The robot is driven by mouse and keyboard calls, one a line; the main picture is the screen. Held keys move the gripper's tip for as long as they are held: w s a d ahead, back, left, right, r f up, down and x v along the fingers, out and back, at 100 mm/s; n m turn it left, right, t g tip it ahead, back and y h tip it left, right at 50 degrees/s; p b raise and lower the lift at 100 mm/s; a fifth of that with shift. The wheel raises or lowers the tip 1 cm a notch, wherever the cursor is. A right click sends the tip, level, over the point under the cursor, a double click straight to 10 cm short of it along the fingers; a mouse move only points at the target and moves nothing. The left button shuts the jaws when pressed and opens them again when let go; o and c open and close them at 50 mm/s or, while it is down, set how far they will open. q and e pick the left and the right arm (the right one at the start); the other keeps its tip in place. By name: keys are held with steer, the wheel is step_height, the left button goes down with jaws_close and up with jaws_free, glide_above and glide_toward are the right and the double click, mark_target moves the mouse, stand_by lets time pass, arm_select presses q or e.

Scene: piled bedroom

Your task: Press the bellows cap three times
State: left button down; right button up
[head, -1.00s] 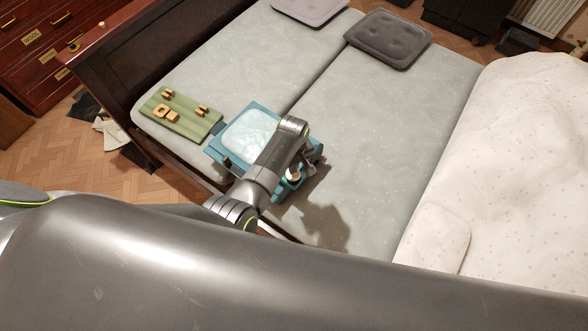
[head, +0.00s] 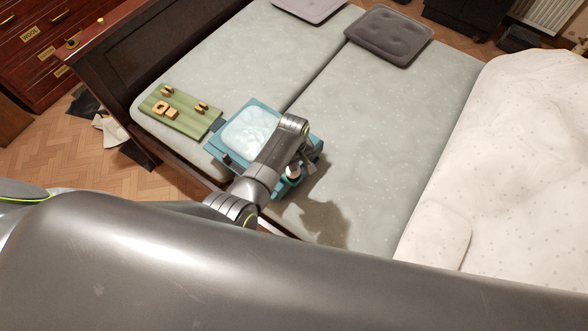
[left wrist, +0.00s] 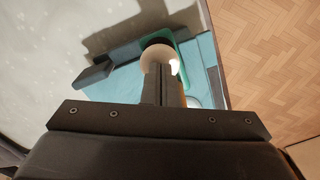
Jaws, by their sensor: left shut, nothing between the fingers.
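A teal box (head: 215,146) with a pale, glassy blue top (head: 250,128) sits on the bed. At its near right side is a small round cream cap (head: 293,171), which I take for the bellows cap. In the left wrist view the cap (left wrist: 158,56) shows as a pale dome beside a green rim, partly hidden by my fingers. My left gripper (head: 306,163) is over that side of the box. Its fingers (left wrist: 166,88) are shut with nothing between them and overlap the cap's lower edge in the picture. I cannot tell whether they touch it. My right gripper is out of view.
A green board (head: 182,116) with wooden pieces lies left of the box. The grey mattress (head: 375,140) is clear to the right, up to a white dotted duvet (head: 510,170). A dark cushion (head: 388,36) lies farther back. The dark bed frame (head: 110,60) edges the left.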

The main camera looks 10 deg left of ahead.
arm_select(q)
steer(key=shift+f+b, duration=0.75)
steer(key=shift+f, duration=0.4)
steer(key=shift+r+p, duration=1.65)
steer(key=shift+p, duration=0.35)
steer(key=shift+f, duration=0.15)
